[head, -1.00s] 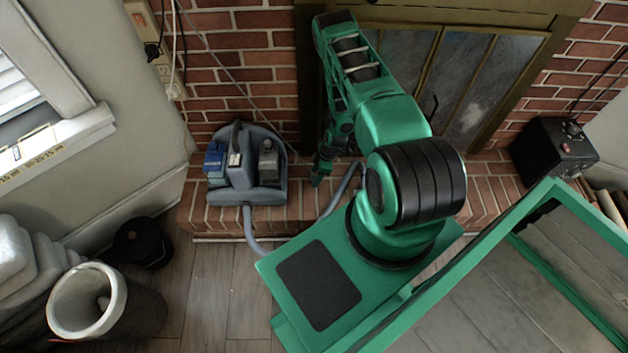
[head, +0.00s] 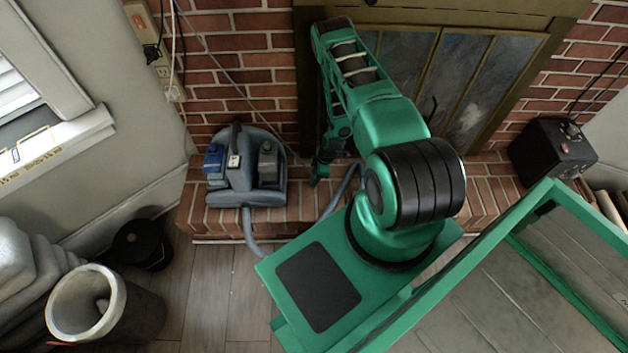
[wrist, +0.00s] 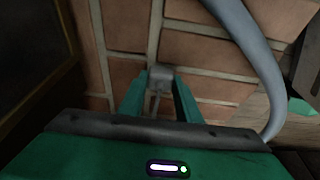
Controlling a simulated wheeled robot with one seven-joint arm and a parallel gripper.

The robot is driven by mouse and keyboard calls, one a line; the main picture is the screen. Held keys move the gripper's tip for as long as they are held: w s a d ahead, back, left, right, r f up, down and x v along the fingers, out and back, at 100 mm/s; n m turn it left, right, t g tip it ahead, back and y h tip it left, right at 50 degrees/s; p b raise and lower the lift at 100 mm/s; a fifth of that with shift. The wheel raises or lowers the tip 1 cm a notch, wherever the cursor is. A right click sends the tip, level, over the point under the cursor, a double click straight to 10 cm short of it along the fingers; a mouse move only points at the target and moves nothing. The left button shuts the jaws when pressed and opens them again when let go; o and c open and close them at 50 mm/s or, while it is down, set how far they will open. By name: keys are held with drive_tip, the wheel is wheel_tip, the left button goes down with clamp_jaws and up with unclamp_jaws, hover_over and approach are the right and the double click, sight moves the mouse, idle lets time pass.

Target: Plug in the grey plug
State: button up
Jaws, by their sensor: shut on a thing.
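My gripper (wrist: 160,82) points down at the brick hearth in the wrist view, with its two green fingers on either side of a small grey plug (wrist: 161,75). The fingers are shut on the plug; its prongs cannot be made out. In the head view my gripper (head: 318,172) is low, just right of the blue-grey carpet cleaner, and the plug cannot be made out there. A wall outlet (head: 163,72) is at the upper left, beside the brick. A black plug (head: 152,53) and a white plug (head: 176,93) are at the outlets there.
The carpet cleaner (head: 248,195) sits on the brick hearth (head: 480,195), its grey hose (wrist: 250,45) curving near my gripper. A thin cord hangs across the brick wall. The fireplace doors (head: 470,85) are behind my arm. A black box (head: 553,148) stands at right.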

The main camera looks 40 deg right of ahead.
sight(311, 179)
drive_tip(key=shift+r, duration=0.15)
drive_tip(key=shift+r, duration=0.6)
wheel_tip(311, 179, up, 3)
drive_tip(key=shift+w+f, duration=0.1)
drive_tip(key=shift+f, duration=0.1)
drive_tip(key=s+a+r, duration=0.2)
drive_tip(key=a+r, duration=0.5)
drive_tip(key=a, duration=0.4)
drive_tip(key=shift+s+a, duration=0.2)
drive_tip(key=shift+a, duration=0.05)
